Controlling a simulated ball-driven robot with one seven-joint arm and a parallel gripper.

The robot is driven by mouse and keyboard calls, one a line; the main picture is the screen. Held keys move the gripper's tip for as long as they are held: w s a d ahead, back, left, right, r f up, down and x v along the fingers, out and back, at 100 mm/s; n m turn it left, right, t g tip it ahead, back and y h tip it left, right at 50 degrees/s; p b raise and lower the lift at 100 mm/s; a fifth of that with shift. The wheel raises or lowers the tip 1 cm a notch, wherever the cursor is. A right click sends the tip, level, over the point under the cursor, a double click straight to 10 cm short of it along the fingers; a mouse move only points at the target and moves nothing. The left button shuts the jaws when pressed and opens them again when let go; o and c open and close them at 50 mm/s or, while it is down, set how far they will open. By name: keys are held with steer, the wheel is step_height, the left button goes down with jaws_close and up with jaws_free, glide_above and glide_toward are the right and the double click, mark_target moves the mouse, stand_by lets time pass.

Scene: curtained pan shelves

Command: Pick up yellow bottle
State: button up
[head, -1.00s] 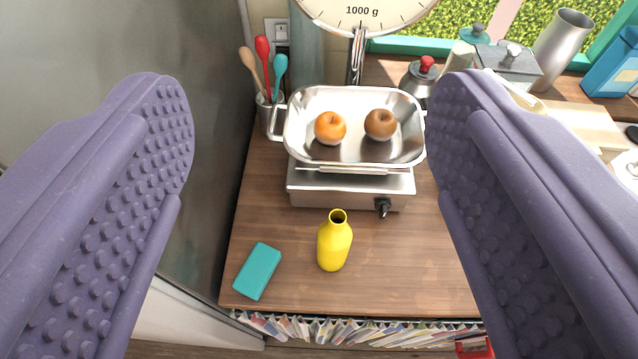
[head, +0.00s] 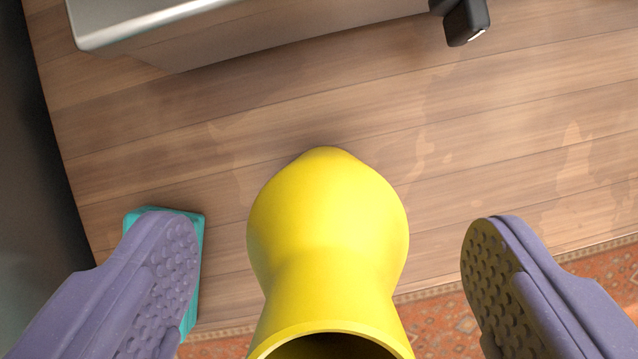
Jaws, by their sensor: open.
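The yellow bottle (head: 328,235) stands on the wooden counter, seen from above with its dark mouth at the bottom of the picture. My gripper (head: 328,262) is open, with one purple finger on each side of the bottle. There is a gap between each finger and the bottle, so neither appears to touch it. The bottle's lower body is hidden below its wide part.
A teal block (head: 192,300) lies at the left, partly hidden by my left finger. A metal appliance (head: 240,30) with a black knob (head: 465,20) stands beyond the bottle. The wooden counter (head: 520,130) is bare to the right. A patterned rug (head: 430,322) shows past the counter's edge.

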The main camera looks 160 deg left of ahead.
steer(key=shift+x, duration=1.15)
steer(key=shift+r, duration=0.1)
steer(key=shift+c, duration=0.5)
jaws_close()
steer(key=shift+r, duration=0.1)
